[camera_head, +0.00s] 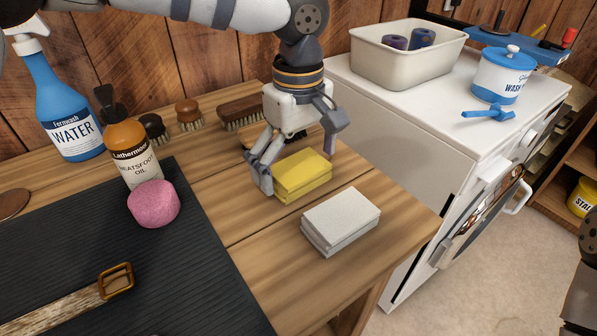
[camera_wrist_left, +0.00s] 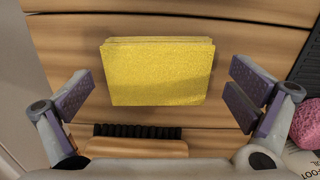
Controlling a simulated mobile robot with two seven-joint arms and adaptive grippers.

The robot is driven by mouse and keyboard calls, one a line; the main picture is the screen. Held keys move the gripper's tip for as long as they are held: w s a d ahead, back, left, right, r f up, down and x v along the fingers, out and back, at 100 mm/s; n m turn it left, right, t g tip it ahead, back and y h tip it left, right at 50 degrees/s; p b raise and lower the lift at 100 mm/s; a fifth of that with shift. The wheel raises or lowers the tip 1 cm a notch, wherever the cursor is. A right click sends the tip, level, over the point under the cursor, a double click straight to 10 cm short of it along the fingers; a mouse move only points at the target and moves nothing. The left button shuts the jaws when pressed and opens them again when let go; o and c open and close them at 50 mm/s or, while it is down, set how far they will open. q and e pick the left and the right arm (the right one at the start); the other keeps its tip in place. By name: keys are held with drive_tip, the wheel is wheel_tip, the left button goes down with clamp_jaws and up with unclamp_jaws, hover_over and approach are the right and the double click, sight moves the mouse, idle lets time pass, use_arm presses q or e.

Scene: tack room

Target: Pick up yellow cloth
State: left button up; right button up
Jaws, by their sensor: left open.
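The yellow cloth (camera_head: 301,174) is a folded stack lying on the wooden table (camera_head: 270,225). My left gripper (camera_head: 296,160) is over it from behind, fingers pointing down and spread apart. One finger is at the cloth's left side and the other is behind its right side. In the left wrist view the yellow cloth (camera_wrist_left: 158,72) lies flat between and ahead of the two open fingers (camera_wrist_left: 160,98), with a gap on each side. Nothing is in the grip. My right gripper does not show clearly; only a dark part of my body is at the right edge.
A folded white cloth stack (camera_head: 341,220) lies in front of the yellow one. Brushes (camera_head: 240,113), an oil bottle (camera_head: 133,148), a pink sponge (camera_head: 153,204) and a spray bottle (camera_head: 62,105) stand to the left. A white washing machine (camera_head: 437,115) stands at right.

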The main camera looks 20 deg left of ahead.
use_arm(q)
drive_tip(key=shift+f, duration=0.4)
drive_tip(key=c, duration=1)
